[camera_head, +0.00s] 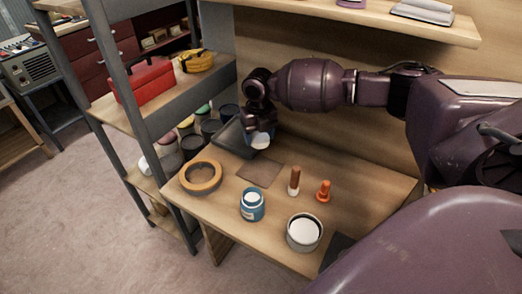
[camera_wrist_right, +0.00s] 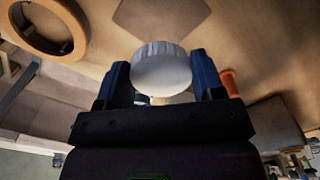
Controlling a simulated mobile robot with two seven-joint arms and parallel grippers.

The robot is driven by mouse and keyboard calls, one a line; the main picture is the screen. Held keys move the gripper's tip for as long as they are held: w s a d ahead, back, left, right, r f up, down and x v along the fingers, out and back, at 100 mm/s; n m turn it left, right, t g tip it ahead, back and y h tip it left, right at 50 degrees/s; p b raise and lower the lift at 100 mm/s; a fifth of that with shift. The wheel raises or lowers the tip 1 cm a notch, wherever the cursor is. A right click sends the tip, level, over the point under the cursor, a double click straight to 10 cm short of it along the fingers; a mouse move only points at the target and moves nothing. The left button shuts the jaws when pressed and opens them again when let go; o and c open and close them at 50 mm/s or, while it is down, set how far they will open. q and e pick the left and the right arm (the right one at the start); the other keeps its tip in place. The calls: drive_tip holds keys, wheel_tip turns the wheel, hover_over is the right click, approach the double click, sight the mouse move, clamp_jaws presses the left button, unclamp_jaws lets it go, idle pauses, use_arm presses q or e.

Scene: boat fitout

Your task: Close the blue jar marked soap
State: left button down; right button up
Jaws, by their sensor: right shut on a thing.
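A blue jar (camera_head: 252,208) with a pale label stands upright on the workbench, near its front edge. Its top shows white; I cannot tell if that is its contents, and the label is too small to read. My right gripper (camera_head: 259,137) is beyond the jar, over the dark tray. It is shut on a white ribbed lid (camera_wrist_right: 161,68), which also shows in the head view (camera_head: 261,141). The lid sits between the two blue fingertips, apart from the jar. My left gripper is not in view.
A tape ring (camera_head: 186,181), a black tray (camera_head: 229,140), a brown square (camera_head: 268,174), a brown-topped peg (camera_head: 294,182), an orange piece (camera_head: 323,192) and a round white tin (camera_head: 304,234) are on the bench (camera_head: 360,186). Grey shelving (camera_head: 128,95) stands left.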

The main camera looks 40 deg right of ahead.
sight(259, 136)
wheel_tip(259, 136, up, 8)
drive_tip(key=shift+r+p, duration=0.1)
drive_tip(key=shift+p, duration=0.4)
